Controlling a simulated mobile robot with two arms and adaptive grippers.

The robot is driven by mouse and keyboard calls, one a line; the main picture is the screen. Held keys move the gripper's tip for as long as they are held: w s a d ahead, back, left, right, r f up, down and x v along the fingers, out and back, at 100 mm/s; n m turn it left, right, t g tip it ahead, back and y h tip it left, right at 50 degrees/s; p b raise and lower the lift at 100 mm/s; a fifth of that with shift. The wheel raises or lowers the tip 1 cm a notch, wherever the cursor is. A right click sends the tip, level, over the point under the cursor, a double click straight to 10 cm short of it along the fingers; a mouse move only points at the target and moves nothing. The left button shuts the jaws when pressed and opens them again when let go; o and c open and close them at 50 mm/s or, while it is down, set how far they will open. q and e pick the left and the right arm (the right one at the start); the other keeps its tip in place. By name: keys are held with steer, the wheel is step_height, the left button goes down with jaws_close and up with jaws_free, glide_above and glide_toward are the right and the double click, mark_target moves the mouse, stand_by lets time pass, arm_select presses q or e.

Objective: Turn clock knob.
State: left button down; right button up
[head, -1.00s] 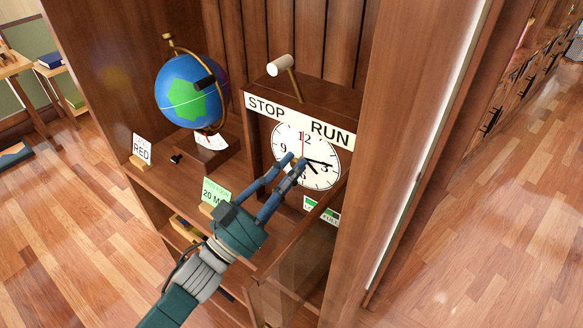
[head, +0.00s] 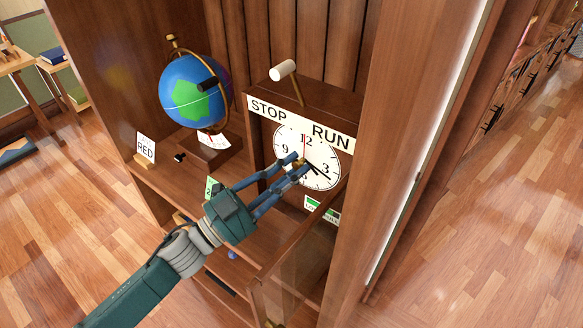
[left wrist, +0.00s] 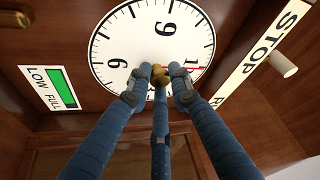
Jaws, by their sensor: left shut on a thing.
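The clock has a white round dial (head: 326,165) in a brown wooden case, upright on a cabinet shelf. A small brass knob (left wrist: 160,76) is at the dial's centre in the left wrist view. My left gripper (head: 299,162) reaches in from the lower left, with its blue fingers closed around the knob; it also shows in the left wrist view (left wrist: 160,82). Black hands point to the lower right of the dial and a thin red hand points near 12. The fingers hide part of the dial. My right gripper is not in view.
A white-headed lever (head: 283,69) leans toward STOP above the STOP/RUN label (head: 292,122). A globe (head: 195,92) stands left of the clock. A RED card (head: 146,148) and a LOW/FULL gauge (left wrist: 54,88) are nearby. A glass door (head: 300,260) stands open below right.

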arm_select(q)
steer(key=c, duration=1.8)
jaws_free()
steer(key=shift+c, duration=0.2)
steer(key=v, duration=1.2)
